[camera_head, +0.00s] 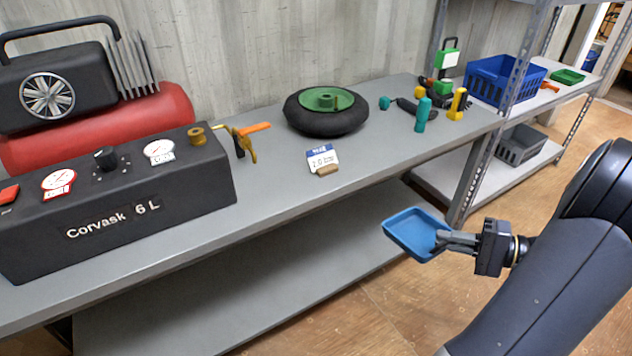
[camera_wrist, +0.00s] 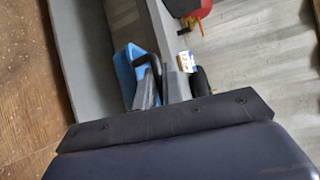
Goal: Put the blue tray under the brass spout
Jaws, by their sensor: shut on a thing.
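The blue tray (camera_head: 413,236) is in my gripper (camera_head: 445,241), which is shut on its right-hand edge. The tray is held in the air in front of the bench, tilted a little in the picture. In the wrist view the tray (camera_wrist: 126,72) shows beyond the dark fingers (camera_wrist: 160,85), which partly cover it. A brass-coloured spout (camera_head: 250,152) with an orange handle (camera_head: 254,128) projects at the right end of the black Corvask box (camera_head: 130,200), above the bench top. The tray is apart from it, to the right and nearer to me.
The grey bench (camera_head: 270,195) has free room in front of the spout. A small price card (camera_head: 322,159) and a black tyre with a green hub (camera_head: 326,110) stand to its right. Further right are tools, a blue crate (camera_head: 490,82) and a metal shelf post (camera_head: 478,165).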

